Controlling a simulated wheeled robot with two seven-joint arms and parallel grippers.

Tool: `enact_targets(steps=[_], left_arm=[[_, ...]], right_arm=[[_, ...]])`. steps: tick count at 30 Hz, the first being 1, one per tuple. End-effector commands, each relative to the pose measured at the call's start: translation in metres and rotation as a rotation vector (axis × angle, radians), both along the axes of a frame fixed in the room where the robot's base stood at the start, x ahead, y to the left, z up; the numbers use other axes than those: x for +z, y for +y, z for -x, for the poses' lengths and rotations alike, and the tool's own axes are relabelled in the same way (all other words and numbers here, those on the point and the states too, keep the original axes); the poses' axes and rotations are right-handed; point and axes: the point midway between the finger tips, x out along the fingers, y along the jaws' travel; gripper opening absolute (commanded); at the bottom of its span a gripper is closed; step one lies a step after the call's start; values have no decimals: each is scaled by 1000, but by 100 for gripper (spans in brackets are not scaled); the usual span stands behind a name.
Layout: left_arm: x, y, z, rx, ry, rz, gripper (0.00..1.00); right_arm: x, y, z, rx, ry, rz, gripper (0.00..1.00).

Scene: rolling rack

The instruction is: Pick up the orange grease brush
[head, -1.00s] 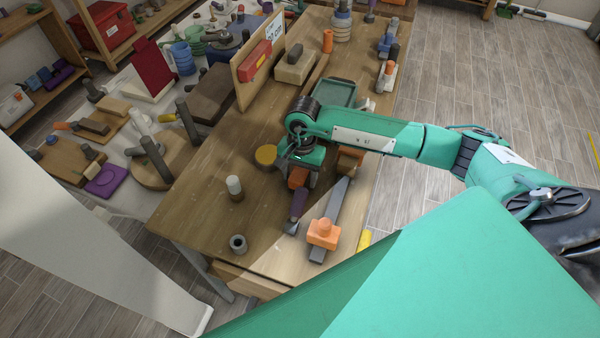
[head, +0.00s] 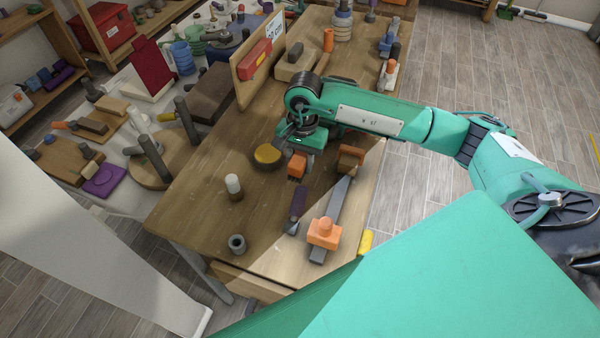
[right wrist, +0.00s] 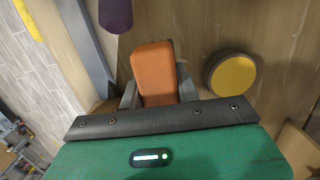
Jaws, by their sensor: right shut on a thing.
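The orange grease brush (head: 297,165) shows as an orange block below my right gripper (head: 301,154), over the wooden workbench. In the right wrist view the orange block (right wrist: 155,68) sits between the two grey fingers of the gripper (right wrist: 159,93), which are shut on it. Its lower part is hidden by the gripper, and I cannot tell how far it is above the bench. My left gripper is not in view.
A yellow-topped round piece (head: 268,153) stands close left of the gripper. A purple-handled tool (head: 298,204) and a grey bar under an orange block (head: 324,233) lie nearer. A white-topped peg (head: 233,184) and a grey ring (head: 237,243) stand left.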

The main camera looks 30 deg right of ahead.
Motion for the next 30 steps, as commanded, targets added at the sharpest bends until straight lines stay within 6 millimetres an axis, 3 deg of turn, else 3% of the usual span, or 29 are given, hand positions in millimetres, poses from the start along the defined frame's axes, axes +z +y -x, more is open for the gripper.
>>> enact_targets(steps=[9, 15, 21, 30], left_arm=[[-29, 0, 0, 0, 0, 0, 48], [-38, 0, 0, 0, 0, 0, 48], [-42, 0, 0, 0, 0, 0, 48], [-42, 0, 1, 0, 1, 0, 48]], right_arm=[[81, 0, -1, 1, -7, -1, 6], [119, 0, -1, 1, -6, 0, 6], [140, 0, 0, 1, -2, -1, 6], [148, 0, 0, 0, 0, 0, 6]])
